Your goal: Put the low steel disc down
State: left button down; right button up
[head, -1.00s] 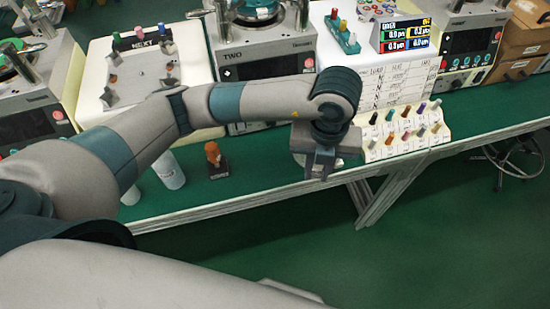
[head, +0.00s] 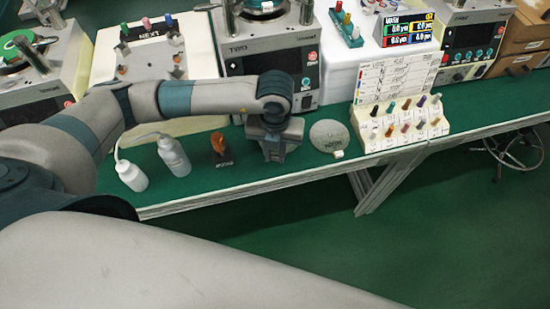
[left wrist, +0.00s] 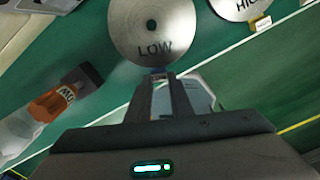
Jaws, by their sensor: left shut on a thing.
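The low steel disc, a round grey plate marked LOW with a small centre hole, shows in the left wrist view (left wrist: 152,30), just beyond my left fingertips (left wrist: 153,88). My left gripper is shut on its near edge. In the head view my left gripper (head: 276,150) is over the green bench near its front edge and hides this disc. I cannot tell whether the disc touches the bench. A second steel disc marked HIGH (left wrist: 238,6) lies to its right; a grey disc (head: 329,134) shows there in the head view. My right gripper is not in view.
An orange-brown piece on a black base (head: 220,148) and white bottles (head: 173,156) stand left of the gripper. A rack of coloured pegs (head: 402,125) stands right. Lapping machines (head: 268,55) line the back. The green bench (head: 205,182) has a pale front edge.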

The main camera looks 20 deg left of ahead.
pick_arm(q)
jog(key=shift+f+p, duration=0.8)
jog(key=shift+f, duration=1.2)
jog(key=shift+f, duration=0.1)
jog(key=c, duration=1.6)
grip_release()
jog(key=shift+o, duration=0.2)
